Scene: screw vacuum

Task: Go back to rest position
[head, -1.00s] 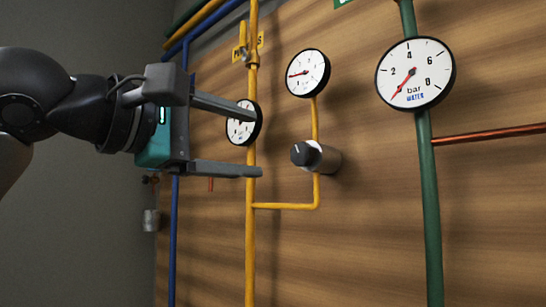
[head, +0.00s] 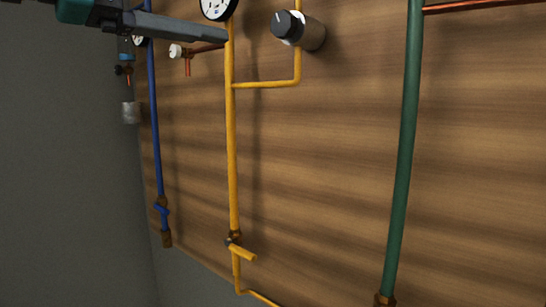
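My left gripper (head: 180,25) is cut off by the top edge at the upper left of the head view. One long dark finger shows, pointing right with its tip in front of the yellow pipe (head: 231,140), just below a round white gauge (head: 217,6). No other finger lies against it, so the gripper is open, and nothing is seen in it. The other finger is out of view. A black knob (head: 287,26) on a grey cylinder stands out from the wooden panel, right of the fingertip and apart from it. My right gripper is not in view.
The wooden panel (head: 330,180) carries a blue pipe (head: 154,130), a green pipe (head: 407,130) and a copper pipe (head: 480,5). A yellow valve handle (head: 243,252) sits low on the yellow pipe. The grey wall (head: 60,180) at left is bare.

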